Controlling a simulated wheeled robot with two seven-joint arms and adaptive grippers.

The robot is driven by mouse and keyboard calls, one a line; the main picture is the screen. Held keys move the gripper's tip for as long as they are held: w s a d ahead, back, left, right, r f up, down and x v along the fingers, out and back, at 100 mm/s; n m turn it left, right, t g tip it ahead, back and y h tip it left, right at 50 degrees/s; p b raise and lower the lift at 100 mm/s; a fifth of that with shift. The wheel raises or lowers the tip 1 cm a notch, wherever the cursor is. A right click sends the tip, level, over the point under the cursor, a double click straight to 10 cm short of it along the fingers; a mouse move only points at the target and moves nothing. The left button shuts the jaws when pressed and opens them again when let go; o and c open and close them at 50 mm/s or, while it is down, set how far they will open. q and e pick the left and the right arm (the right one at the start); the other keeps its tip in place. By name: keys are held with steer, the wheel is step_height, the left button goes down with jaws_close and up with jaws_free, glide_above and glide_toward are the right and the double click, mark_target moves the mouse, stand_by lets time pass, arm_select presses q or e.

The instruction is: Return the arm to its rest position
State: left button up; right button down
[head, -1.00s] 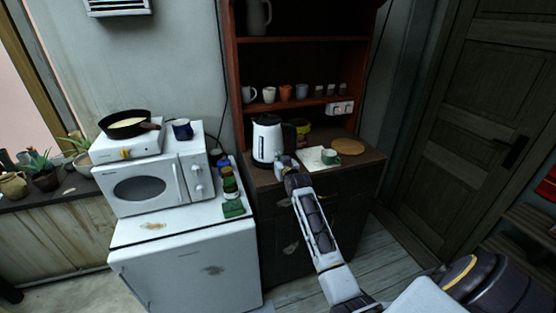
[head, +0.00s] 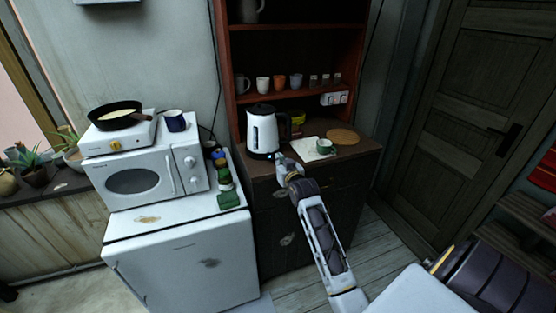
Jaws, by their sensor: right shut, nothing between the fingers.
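My right arm reaches in from the lower right, and its gripper (head: 281,160) is at the front edge of the dark wooden cabinet top, just right of the white kettle (head: 263,133). The gripper is small in view and holds nothing that I can see. It looks close to the kettle's base, but I cannot tell whether they touch. A green cup (head: 325,147) stands on a pale cloth (head: 308,153) to the right of the gripper. My left gripper is not in view.
A white microwave (head: 140,181) stands on a white fridge (head: 185,265) at left, with a frying pan (head: 117,114) on a hot plate. Small jars and a green block (head: 229,201) lie near the fridge's right edge. A round wooden board (head: 343,136) lies on the cabinet. Shelves with cups rise behind.

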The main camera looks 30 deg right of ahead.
steer(key=shift+s+a, duration=0.1)
steer(key=shift+s, duration=0.15)
steer(key=shift+r, duration=0.1)
stand_by(0.5)
